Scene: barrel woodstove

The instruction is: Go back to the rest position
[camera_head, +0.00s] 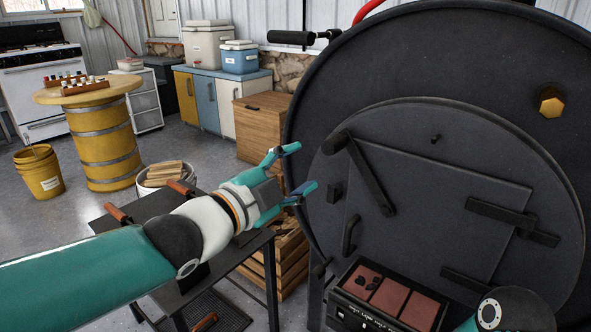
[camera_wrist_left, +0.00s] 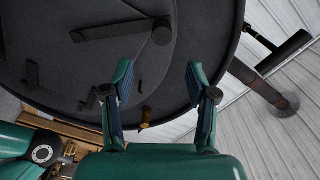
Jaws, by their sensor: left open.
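My left gripper (camera_head: 298,170) is open and empty, with its two teal fingers spread apart beside the left edge of the black barrel woodstove (camera_head: 420,70). In the left wrist view the open fingers (camera_wrist_left: 158,82) frame the lower part of the stove's dark round front, with nothing between them. I cannot tell whether a finger touches the stove. The stove's door (camera_head: 440,200) looks shut, with a latch bar (camera_head: 370,175) slanting across its upper left. A part of my right arm shows at the lower right of the head view; its gripper is out of view.
A dark metal table (camera_head: 255,243) stands below my left arm, with orange-handled tools (camera_head: 118,212) on it. A ledge with reddish bricks (camera_head: 390,297) juts below the stove door. A wooden crate (camera_head: 290,262) sits beside the stove. Open floor (camera_head: 75,215) lies at the left.

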